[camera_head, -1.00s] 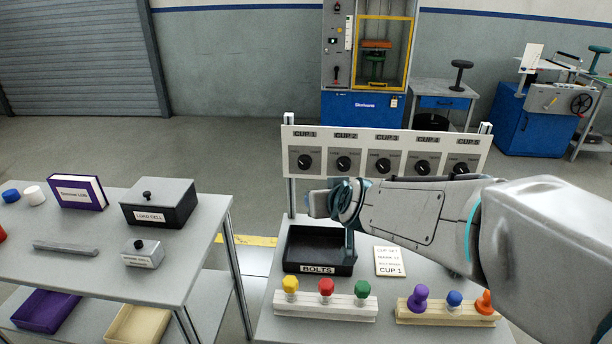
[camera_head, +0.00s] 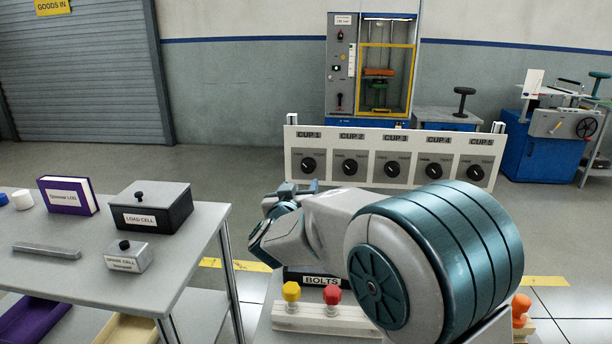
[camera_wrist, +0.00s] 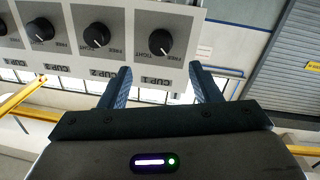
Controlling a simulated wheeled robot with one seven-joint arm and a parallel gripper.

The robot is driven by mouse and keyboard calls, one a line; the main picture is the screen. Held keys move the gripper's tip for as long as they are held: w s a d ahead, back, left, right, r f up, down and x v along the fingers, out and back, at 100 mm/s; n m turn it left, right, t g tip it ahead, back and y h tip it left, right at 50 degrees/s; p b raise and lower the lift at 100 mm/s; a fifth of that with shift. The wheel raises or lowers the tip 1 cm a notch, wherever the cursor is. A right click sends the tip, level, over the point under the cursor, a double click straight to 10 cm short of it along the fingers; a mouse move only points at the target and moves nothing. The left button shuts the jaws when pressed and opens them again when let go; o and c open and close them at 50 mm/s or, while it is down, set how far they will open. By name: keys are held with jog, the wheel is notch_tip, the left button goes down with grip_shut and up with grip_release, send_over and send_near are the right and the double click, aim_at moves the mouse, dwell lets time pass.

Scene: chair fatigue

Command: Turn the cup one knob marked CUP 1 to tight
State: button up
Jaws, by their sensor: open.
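The CUP 1 knob (camera_head: 308,164) is a round black knob on a grey plate at the left end of a white panel (camera_head: 384,184). My gripper (camera_head: 298,186) is just below the panel's left end in the head view. In the wrist view my gripper (camera_wrist: 160,67) is open and empty. The knob lies beyond the fingertips, roughly centred between them, with no contact visible.
Similar knobs for CUP 2 (camera_head: 350,166) to CUP 5 continue to the right. My arm hides much of the bench and the bolts tray (camera_head: 318,281). A side table (camera_head: 70,266) at left holds a load cell box (camera_head: 152,207).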

aim_at(307, 169)
jog(key=w, duration=0.6)
jog(key=w+d+b, duration=0.1)
jog(key=w, duration=0.2)
jog(key=shift+w+d, duration=0.1)
jog(key=shift+w, duration=0.25)
jog(key=c, duration=1)
